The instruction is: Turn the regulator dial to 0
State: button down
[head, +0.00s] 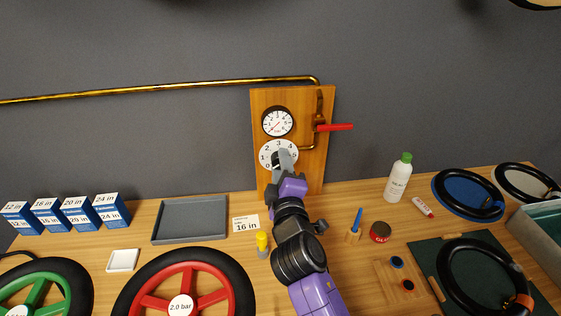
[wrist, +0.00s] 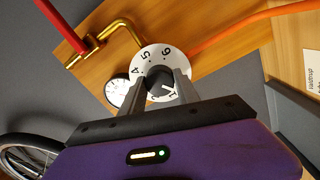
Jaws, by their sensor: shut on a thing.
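The regulator dial (head: 266,154) is a white numbered disc on a wooden board (head: 260,100), below a round gauge (head: 278,122). My gripper (head: 284,158) reaches up to the dial from below. In the wrist view the gripper (wrist: 158,88) has a grey finger on each side of the knob and is shut on it. The fingers hide part of the disc, and I cannot tell which number the knob points at.
A red lever (head: 334,127) sticks out right of the gauge, on the brass pipe (head: 180,89). On the table stand a grey tray (head: 190,219), blue boxes (head: 75,213), a white bottle (head: 398,180) and a yellow-topped item (head: 262,242) close to my arm. Wheels lie at the front left.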

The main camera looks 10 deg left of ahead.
jog(key=shift+n+p, duration=0.4)
jog(key=shift+n, duration=0.6)
jog(key=shift+f, duration=0.1)
jog(key=c, duration=0.9)
grip_release()
jog(key=v, duration=0.8)
